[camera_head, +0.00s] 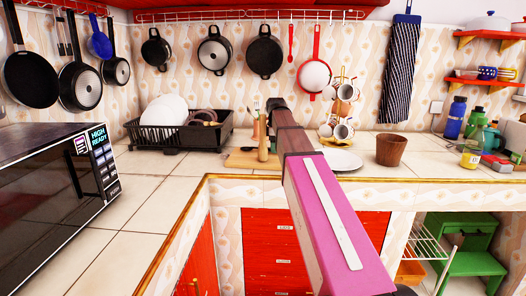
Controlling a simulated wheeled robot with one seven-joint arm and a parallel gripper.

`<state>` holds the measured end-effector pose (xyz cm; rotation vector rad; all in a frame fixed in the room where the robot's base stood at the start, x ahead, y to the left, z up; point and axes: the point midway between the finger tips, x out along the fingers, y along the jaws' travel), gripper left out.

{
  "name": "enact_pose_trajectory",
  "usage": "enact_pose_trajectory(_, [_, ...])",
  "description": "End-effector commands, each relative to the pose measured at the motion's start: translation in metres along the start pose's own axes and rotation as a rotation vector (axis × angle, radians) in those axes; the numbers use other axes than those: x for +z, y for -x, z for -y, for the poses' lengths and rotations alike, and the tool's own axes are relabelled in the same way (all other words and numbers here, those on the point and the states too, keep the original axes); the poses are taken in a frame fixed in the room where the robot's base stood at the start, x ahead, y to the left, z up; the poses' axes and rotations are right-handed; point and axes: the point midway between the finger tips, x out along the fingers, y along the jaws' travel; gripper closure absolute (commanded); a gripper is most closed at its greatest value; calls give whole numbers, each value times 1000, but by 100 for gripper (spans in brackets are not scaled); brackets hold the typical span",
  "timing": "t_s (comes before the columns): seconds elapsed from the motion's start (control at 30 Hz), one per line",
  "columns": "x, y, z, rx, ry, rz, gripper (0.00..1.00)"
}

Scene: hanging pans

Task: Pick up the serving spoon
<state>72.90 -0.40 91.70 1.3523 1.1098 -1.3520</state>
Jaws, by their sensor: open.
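A small red spoon-like utensil (290,43) hangs from the wall rail at the back, right of the dark pans. A blue spoon-like utensil (99,40) hangs on the left wall in front of the pans. I cannot tell for certain which one is the serving spoon. My arm reaches forward from the lower right, and my gripper (275,104) is at its far dark end, above the back counter. It is open, with nothing seen in it; its fingers are small and hard to make out. It is below both hanging utensils and apart from them.
Pans hang along both walls, including a red pan (314,75). A black dish rack (180,131), a cutting board (250,158), a mug tree (342,110), a white plate (343,159) and a brown pot (391,150) occupy the back counter. A microwave (45,185) stands left.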

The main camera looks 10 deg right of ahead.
Motion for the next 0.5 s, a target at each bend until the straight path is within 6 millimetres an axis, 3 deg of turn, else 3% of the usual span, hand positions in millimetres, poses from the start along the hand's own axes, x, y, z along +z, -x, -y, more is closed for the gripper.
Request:
enact_pose_trajectory(0.23, [0, -4, 0, 0, 0, 0, 48])
enact_pose_trajectory(0.4, [0, -3, 0, 0, 0, 0, 93])
enact_pose_trajectory(0.5, [0, -3, 0, 0, 0, 0, 94])
